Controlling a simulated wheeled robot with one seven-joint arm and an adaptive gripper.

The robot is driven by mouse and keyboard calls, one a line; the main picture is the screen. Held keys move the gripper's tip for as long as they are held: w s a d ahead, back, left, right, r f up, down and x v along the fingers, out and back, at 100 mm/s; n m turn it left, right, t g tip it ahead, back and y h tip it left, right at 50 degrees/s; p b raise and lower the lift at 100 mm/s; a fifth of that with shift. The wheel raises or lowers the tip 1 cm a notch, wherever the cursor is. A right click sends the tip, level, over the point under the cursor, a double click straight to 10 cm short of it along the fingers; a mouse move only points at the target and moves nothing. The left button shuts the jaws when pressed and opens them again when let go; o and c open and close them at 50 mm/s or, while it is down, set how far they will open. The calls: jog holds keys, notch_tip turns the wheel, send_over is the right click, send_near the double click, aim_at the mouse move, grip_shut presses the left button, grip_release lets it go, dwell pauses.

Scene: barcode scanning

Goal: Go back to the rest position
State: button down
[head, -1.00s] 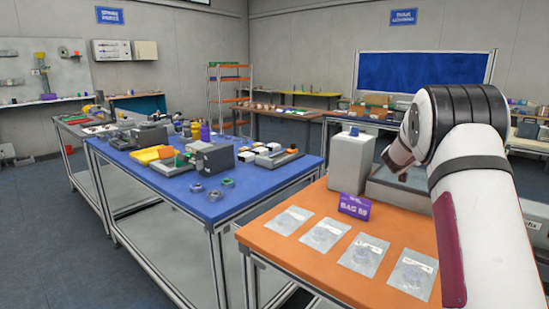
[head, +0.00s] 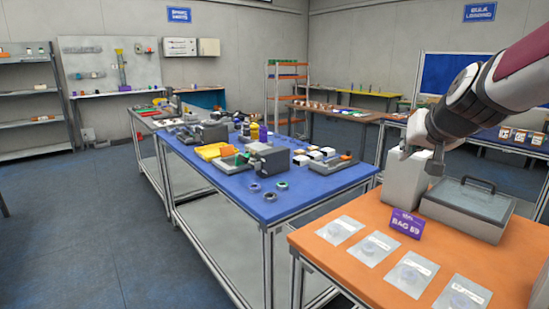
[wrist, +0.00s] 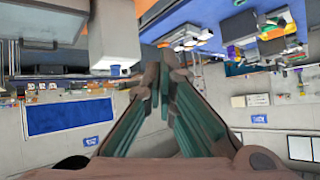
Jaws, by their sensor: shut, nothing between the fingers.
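My gripper (head: 422,158) is shut and empty. In the head view it hangs from my raised arm at the right, in front of the upper part of a light grey box on the orange table (head: 333,258). I cannot tell whether it touches that box. In the wrist view the two fingers (wrist: 168,72) converge with nothing between them, and the room shows upside down.
The light grey box (head: 405,185) and a grey case with a handle (head: 470,205) stand behind the purple bag sign (head: 407,223). Several clear bags (head: 340,229) lie in front. A cluttered blue table (head: 220,175) stands left. Open floor (head: 90,220) lies further left.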

jog(key=s+a+n+g+y+p, duration=0.1)
jog(key=s+a, duration=0.3)
jog(key=s, duration=0.4)
jog(key=s+a+n+g+y+p, duration=0.15)
jog(key=s+a, duration=0.25)
jog(key=s, duration=0.4)
jog(key=s+a+f+g+p, duration=0.1)
jog(key=s+f+g, duration=0.1)
jog(key=s, duration=0.8)
jog(key=s+a+f+g+h+p, duration=0.1)
jog(key=s+f, duration=0.3)
jog(key=s, duration=0.6)
jog(key=shift+g, duration=0.55)
jog(key=shift+r+n+h, duration=0.1)
jog(key=shift+n+h, duration=0.15)
